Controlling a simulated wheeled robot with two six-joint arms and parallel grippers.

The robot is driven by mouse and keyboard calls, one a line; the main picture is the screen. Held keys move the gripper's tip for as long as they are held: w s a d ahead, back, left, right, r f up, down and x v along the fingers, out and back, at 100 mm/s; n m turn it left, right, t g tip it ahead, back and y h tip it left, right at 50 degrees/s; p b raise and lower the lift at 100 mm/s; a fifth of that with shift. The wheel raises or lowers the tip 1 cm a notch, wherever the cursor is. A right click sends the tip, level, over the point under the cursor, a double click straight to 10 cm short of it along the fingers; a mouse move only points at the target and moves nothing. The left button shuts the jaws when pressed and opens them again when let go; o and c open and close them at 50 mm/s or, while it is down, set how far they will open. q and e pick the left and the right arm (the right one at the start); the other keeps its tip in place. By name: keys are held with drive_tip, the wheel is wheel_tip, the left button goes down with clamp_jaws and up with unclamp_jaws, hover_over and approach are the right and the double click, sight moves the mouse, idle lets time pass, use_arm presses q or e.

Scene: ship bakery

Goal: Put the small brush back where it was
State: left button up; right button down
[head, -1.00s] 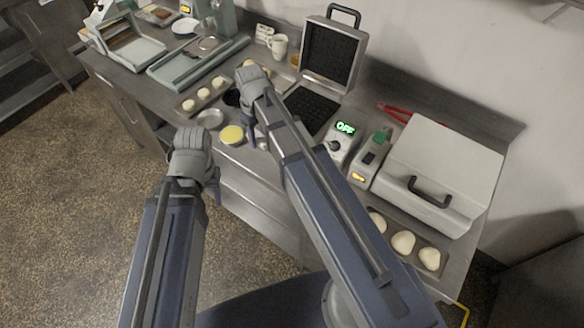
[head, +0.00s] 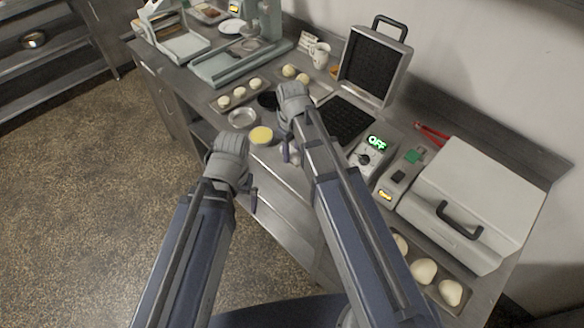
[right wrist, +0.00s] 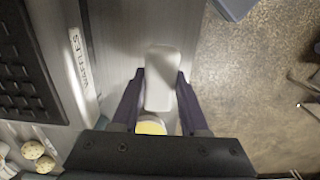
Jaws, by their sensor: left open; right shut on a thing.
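My right gripper (right wrist: 160,76) is shut on a pale, rounded block-like thing, which I take to be the small brush (right wrist: 162,90). Its bristles cannot be made out. In the head view my right gripper (head: 288,152) is mostly hidden under its wrist, over the counter's front edge beside the waffle iron (head: 345,120). A yellow-topped round dish (head: 261,135) stands just left of it and shows partly between the fingers in the right wrist view (right wrist: 150,127). My left gripper (head: 250,198) is open, in front of the counter, mostly hidden by its wrist.
A metal bowl (head: 242,118) and a tray with dough balls (head: 240,93) lie further left. A control box reading OFF (head: 370,155) and a large closed grey appliance (head: 470,200) stand right. Dough pieces (head: 424,271) lie at the front right. The floor left is clear.

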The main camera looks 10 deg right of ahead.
sight(292, 161)
use_arm(q)
drive_tip(key=shift+f, duration=0.5)
use_arm(e)
drive_tip(key=shift+f, duration=0.5)
use_arm(q)
wheel_tip(292, 161, down, 4)
drive_tip(key=b, duration=0.3)
drive_tip(key=shift+r+b, duration=0.2)
drive_tip(key=shift+b, duration=0.2)
use_arm(e)
wheel_tip(292, 161, down, 4)
drive_tip(key=shift+r, duration=0.2)
drive_tip(key=shift+f, duration=0.15)
drive_tip(key=shift+c, duration=2.1)
unclamp_jaws()
use_arm(q)
drive_tip(key=shift+f, duration=0.1)
wheel_tip(292, 161, up, 12)
drive_tip(key=p, duration=1.2)
drive_tip(key=shift+r, duration=0.2)
use_arm(e)
wheel_tip(292, 161, up, 12)
drive_tip(key=shift+r, duration=0.2)
